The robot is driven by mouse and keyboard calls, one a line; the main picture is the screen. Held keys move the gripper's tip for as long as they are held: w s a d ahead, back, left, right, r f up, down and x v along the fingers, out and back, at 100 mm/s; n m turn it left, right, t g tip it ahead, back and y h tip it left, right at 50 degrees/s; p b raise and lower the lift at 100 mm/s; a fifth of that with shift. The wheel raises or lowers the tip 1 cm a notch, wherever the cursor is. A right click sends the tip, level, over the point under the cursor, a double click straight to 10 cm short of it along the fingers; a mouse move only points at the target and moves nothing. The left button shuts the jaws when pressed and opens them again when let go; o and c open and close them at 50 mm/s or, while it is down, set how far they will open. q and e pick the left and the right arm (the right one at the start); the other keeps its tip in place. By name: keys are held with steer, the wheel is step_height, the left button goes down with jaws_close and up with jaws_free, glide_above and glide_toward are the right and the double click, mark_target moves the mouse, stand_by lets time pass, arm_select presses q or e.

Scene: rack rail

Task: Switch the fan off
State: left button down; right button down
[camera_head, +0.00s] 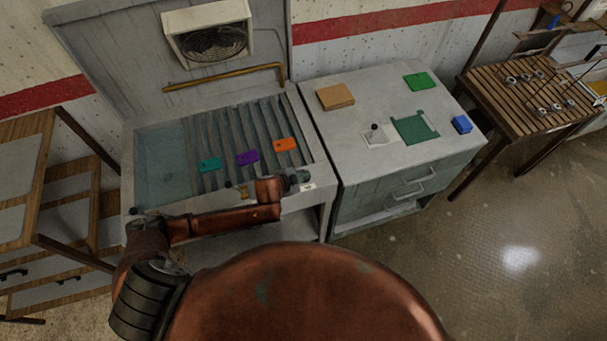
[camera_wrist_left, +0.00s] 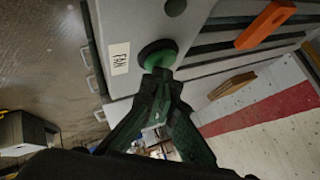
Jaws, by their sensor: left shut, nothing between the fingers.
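The fan (camera_head: 213,43) is a dark round grille in a pale box on the panel behind the bench. In the left wrist view, a white label reading FAN (camera_wrist_left: 120,58) is on the bench's front, beside a green round button (camera_wrist_left: 158,54) with a dark rim. My left gripper (camera_head: 300,177) is at the front right edge of the rack bench. In the wrist view its fingers (camera_wrist_left: 158,76) are shut and empty, their tips overlapping the button's lower edge; I cannot tell whether they touch it. The button is hidden in the head view. My right gripper is not in view.
Teal (camera_head: 209,163), purple (camera_head: 247,158) and orange (camera_head: 285,145) pieces stand in the slotted rack. A grey cabinet (camera_head: 345,160) on the right holds a brown block, green pieces and a blue block. A brass pipe (camera_head: 225,77) runs below the fan.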

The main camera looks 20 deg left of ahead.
arm_select(q)
steer(key=shift+s+a+f, duration=0.15)
steer(key=shift+s+f, duration=0.15)
steer(key=shift+f, duration=0.6)
steer(key=shift+p, duration=0.45)
steer(key=r+p, duration=0.4)
steer(key=shift+w+a+r, duration=0.1)
steer(key=shift+w+r, duration=0.1)
step_height(320, 180, up, 3)
steer(key=p, duration=0.3)
steer(key=shift+w+f, duration=0.1)
steer(key=shift+f, duration=0.05)
